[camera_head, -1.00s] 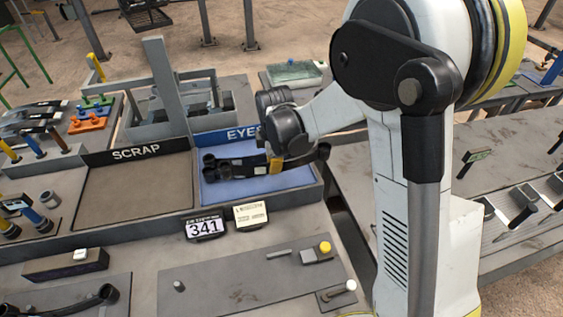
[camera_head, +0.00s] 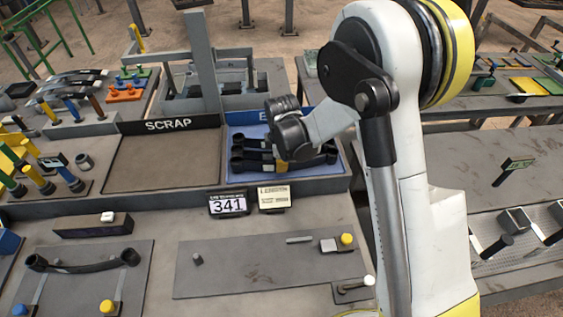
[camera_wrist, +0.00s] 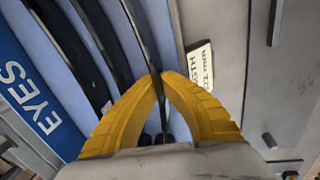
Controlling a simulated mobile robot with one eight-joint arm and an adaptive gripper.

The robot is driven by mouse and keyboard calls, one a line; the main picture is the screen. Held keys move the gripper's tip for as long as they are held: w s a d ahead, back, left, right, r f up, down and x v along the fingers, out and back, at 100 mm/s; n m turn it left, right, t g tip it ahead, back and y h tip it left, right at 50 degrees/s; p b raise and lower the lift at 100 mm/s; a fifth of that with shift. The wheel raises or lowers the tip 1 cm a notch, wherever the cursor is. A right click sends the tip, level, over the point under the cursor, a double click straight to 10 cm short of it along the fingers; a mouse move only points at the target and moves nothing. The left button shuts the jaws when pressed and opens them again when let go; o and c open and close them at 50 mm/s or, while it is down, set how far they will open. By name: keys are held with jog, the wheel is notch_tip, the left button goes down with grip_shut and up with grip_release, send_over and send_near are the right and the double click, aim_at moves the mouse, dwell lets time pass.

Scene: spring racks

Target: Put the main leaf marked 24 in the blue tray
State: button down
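The blue tray (camera_head: 343,172) stands at the back of the bench, right of the scrap bin. Its blue label reading EYES shows in the wrist view (camera_wrist: 30,100). Several dark leaves with rolled eyes lie side by side in it. My gripper (camera_wrist: 160,78) is over the tray's front part, its yellow fingers closed together on a thin dark leaf (camera_wrist: 139,25). This leaf runs parallel to the others, at or just above the tray floor; I cannot tell if it touches. No mark 24 is readable.
The scrap bin (camera_head: 165,160) looks empty. A sign reading 341 (camera_head: 228,204) and a cream card (camera_head: 274,197) stand before the tray. Another dark leaf (camera_head: 85,266) lies on a front-left plate. The plate (camera_head: 250,268) at front centre is mostly bare.

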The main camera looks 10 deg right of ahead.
jog(key=c, duration=1.6)
grip_release()
jog(key=shift+s, duration=0.1)
notch_tip(320, 180, up, 12)
jog(key=s+p, duration=0.2)
jog(key=s+d+r+m+t, duration=0.2)
jog(key=s+d+r+m, duration=0.55)
jog(key=s+r, duration=0.3)
jog(key=shift+s+d+r+m+t, duration=0.4)
jog(key=shift+s+d+m+t, duration=0.25)
jog(key=shift+s+m, duration=1.1)
jog(key=shift+s+d+r+m+t, duration=0.5)
jog(key=shift+s+d+m, duration=0.4)
jog(key=shift+s+m, duration=0.9)
jog(key=shift+s+d+r+m+t, duration=0.35)
jog(key=shift+s+d+m+t, duration=0.3)
jog(key=shift+s+m, duration=1.1)
jog(key=shift+s+d+n, duration=0.1)
jog(key=shift+s+n, duration=0.15)
jog(key=shift+n, duration=0.1)
